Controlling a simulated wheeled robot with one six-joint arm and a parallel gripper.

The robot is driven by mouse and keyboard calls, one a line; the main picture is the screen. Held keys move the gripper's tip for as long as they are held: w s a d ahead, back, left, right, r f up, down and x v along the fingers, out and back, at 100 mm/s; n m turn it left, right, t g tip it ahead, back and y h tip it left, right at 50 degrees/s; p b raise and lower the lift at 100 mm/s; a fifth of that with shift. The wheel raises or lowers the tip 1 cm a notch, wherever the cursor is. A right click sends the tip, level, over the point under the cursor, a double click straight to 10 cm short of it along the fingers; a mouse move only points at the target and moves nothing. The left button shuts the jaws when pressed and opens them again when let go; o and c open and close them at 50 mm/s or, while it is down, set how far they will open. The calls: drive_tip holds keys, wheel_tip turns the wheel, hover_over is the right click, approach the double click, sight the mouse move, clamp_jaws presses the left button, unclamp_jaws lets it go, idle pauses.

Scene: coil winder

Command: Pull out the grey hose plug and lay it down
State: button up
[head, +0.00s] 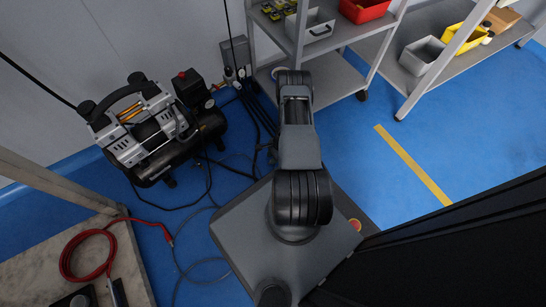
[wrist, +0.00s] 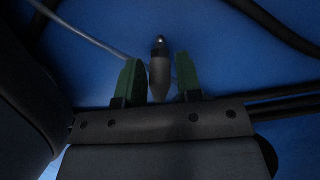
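In the wrist view, a grey plug (wrist: 160,72) with a bright metal tip stands out against the blue floor. It lies between the two green fingers of my gripper (wrist: 159,80), with its tip pointing away from the gripper's body. A narrow blue gap shows on each side of it, so the fingers look open around or above it, not pressed on it. Its near end is hidden by the gripper's body. I cannot tell its height above the floor. In the head view my arm hides the gripper, and I cannot make out the plug.
A compressor (head: 150,130) stands left of my arm, with dark cables and a thin grey hose (head: 205,280) on the floor. A wall box (head: 236,55) is behind. A red hose (head: 85,245) lies on the bench at left. Shelves (head: 345,80) stand at right; floor there is clear.

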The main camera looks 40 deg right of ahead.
drive_tip(key=o, duration=0.3)
drive_tip(key=p+v, duration=0.6)
drive_tip(key=v, duration=0.8)
